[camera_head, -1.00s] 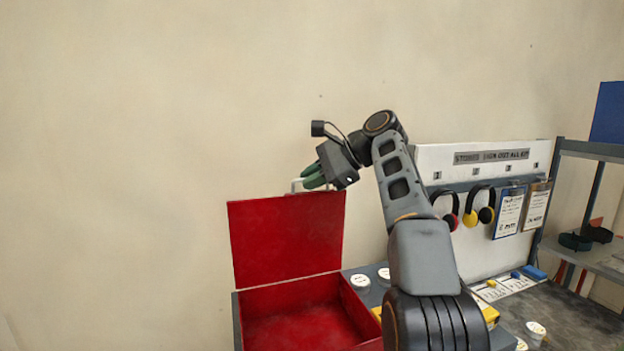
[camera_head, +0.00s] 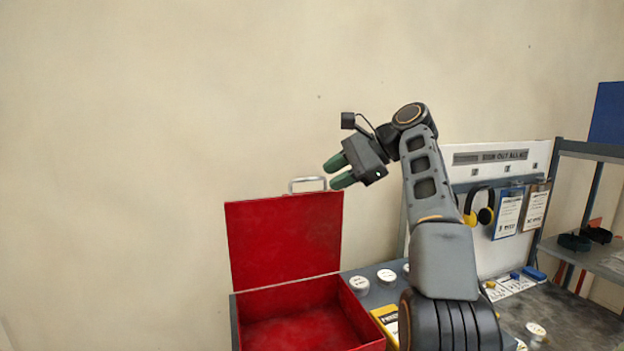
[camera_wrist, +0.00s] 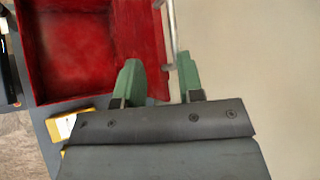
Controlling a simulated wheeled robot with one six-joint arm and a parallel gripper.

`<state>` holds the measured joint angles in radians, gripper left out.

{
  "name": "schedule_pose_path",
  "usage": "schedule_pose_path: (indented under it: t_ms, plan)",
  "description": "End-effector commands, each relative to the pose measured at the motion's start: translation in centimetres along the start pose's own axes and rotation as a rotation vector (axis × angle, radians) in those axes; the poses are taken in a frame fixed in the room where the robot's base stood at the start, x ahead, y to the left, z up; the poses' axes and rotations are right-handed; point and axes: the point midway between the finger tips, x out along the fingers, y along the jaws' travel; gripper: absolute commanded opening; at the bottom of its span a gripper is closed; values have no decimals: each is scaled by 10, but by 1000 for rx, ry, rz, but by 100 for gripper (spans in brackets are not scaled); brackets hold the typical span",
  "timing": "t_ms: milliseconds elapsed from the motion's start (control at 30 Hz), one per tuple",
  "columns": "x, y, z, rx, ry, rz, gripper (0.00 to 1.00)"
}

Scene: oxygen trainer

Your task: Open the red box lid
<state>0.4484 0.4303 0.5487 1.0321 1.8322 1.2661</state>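The red box (camera_head: 310,318) stands on the bench with its red lid (camera_head: 285,238) raised about upright at the back. A pale metal handle (camera_head: 308,185) sits on the lid's top edge. My gripper (camera_head: 333,173) is up and to the right of the handle, apart from it in the head view, with its green fingers spread and nothing between them. In the wrist view my gripper (camera_wrist: 160,80) also shows open, with the handle (camera_wrist: 172,30) and the box interior (camera_wrist: 68,50) beyond the fingers.
White round containers (camera_head: 387,276) and a yellow item (camera_head: 387,318) lie right of the box. Yellow earmuffs (camera_head: 485,215) and cards (camera_head: 508,212) hang on a board behind my arm. A shelf (camera_head: 590,200) stands at far right. The wall area left of the lid is clear.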

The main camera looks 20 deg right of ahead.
Motion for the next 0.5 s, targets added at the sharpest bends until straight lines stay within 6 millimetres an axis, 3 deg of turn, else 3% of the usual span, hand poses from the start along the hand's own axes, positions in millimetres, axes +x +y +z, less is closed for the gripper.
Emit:
schedule_pose_path:
  t_ms: [200,500]
  plan:
    - [-38,18,-13,-7,-4,-2,35]
    - [-70,34,-27,-10,-6,-3,35]
